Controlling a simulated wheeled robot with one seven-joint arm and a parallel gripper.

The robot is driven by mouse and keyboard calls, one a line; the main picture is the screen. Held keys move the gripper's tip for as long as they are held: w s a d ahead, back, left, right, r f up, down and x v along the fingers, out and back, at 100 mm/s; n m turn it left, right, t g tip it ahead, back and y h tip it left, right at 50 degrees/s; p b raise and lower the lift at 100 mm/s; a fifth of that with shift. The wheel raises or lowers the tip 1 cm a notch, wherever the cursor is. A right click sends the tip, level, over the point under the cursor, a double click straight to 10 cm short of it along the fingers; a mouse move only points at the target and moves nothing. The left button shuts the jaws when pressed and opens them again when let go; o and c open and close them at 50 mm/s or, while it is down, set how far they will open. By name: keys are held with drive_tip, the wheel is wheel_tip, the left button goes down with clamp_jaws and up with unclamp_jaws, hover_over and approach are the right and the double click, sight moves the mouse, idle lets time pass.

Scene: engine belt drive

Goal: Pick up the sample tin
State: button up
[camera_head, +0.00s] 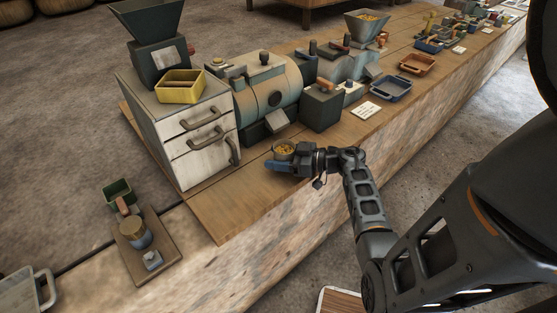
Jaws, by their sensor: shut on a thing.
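The sample tin (284,148) is a small round dark tin with yellow bits inside, seen from above. My gripper (280,160) is shut on it, over the wooden board in front of the blue-grey drum machine. The tin looks upright. The fingers partly hide its lower side, and I cannot tell whether its base touches the board.
A white drawer cabinet (198,143) with a yellow tray (180,87) stands left of the tin. The drum machine (270,92) and a dark box (321,107) stand behind it. A white card (367,111) lies to the right. The board's front-left area (225,212) is clear.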

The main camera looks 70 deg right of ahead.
drive_tip(key=r, duration=0.2)
drive_tip(key=shift+s+d+r, duration=0.2)
drive_tip(key=shift+s+r, duration=0.05)
drive_tip(key=shift+r, duration=0.15)
drive_tip(key=s+d+r, duration=0.6)
drive_tip(key=s, duration=0.3)
drive_tip(key=shift+r, duration=0.2)
drive_tip(key=shift+a, duration=0.1)
